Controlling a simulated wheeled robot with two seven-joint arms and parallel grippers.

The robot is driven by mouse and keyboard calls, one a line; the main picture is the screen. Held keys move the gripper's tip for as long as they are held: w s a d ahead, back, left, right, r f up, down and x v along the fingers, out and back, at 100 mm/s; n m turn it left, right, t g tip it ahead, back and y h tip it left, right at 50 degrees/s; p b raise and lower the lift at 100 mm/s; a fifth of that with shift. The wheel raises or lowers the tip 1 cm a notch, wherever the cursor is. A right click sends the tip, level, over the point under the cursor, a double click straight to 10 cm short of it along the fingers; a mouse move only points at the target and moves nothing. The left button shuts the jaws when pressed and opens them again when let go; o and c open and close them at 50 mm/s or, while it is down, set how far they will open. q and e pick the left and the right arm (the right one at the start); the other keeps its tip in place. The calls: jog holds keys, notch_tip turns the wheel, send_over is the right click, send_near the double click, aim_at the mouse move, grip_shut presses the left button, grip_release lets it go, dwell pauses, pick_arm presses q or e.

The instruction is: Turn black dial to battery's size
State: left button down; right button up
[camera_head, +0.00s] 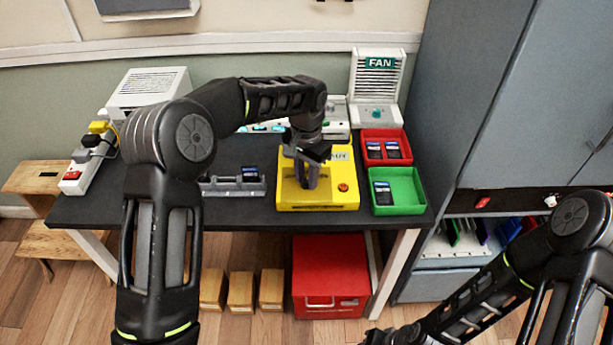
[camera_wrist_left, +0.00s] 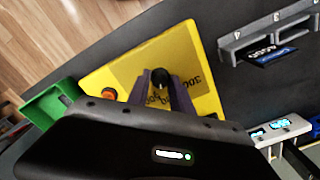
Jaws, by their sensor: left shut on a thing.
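The yellow tester box (camera_head: 318,197) sits on the dark table, with an orange-red button at its right front. My left gripper (camera_head: 307,182) reaches down over the box and hides the dial in the head view. In the left wrist view, the black dial (camera_wrist_left: 162,77) shows between the two fingers of my left gripper (camera_wrist_left: 152,88), which is shut on it. Printed numbers surround the dial, rotated and hard to read.
A red bin (camera_head: 387,134) with batteries and a green bin (camera_head: 408,207) with one battery stand right of the box. A FAN unit (camera_head: 377,85) is behind. A power strip (camera_head: 85,165) lies at the left. My right arm is low at the right, its gripper unclear.

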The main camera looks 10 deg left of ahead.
aim_at(307, 180)
pick_arm(q)
jog(key=m, duration=0.5)
jog(key=shift+m, duration=0.3)
dwell(0.4)
jog(key=c, duration=1.1)
grip_release()
jog(key=shift+c, duration=0.2)
jog(key=shift+r, duration=0.1)
notch_tip(307, 180, up, 8)
jog(key=shift+f+b, duration=0.15)
jog(key=shift+b, duration=0.3)
